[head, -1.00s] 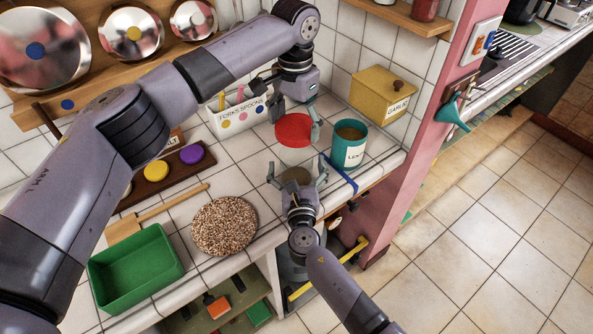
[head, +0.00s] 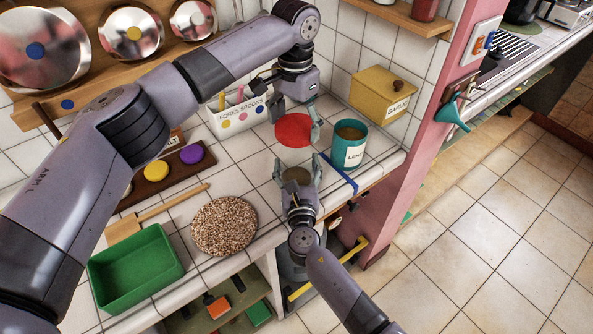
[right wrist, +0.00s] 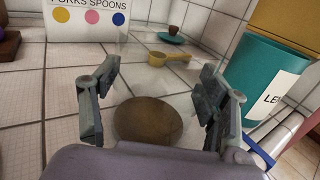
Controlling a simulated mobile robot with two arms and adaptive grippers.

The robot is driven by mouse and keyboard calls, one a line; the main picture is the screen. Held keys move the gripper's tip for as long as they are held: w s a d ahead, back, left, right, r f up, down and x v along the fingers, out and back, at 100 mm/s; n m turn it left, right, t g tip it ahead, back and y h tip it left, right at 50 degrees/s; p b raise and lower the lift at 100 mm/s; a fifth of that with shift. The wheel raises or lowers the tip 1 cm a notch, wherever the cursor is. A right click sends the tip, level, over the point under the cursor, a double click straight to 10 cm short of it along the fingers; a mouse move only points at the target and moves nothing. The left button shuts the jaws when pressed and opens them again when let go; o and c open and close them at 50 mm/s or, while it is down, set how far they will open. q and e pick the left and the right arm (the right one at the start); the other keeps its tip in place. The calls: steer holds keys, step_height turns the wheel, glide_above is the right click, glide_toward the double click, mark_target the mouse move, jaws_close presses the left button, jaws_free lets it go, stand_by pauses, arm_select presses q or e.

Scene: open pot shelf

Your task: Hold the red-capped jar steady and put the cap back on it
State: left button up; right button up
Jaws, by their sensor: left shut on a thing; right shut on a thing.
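The red cap (head: 293,131) is a flat red disc held between the fingers of my left gripper (head: 296,120), beyond the jar in the head view. The jar (head: 297,175) is see-through, with brown contents and no cap on it. My right gripper (head: 298,165) is shut on the jar, one finger on each side. In the right wrist view the jar's round brown contents (right wrist: 147,120) show between the right fingers (right wrist: 152,105); its clear wall is hard to make out. The cap is apart from the jar and does not show in that view.
A teal tin (head: 349,146) stands close to the right of both grippers, by a blue strip (head: 340,174). A white forks-and-spoons holder (head: 238,118) and a yellow garlic box (head: 382,94) stand behind. A speckled round mat (head: 224,226) and green tray (head: 135,268) lie left.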

mark_target(296, 167)
steer(key=shift+c, duration=1.3)
arm_select(q)
steer(key=shift+f, duration=2.5)
steer(key=shift+f, duration=0.9)
steer(key=shift+f, duration=0.5)
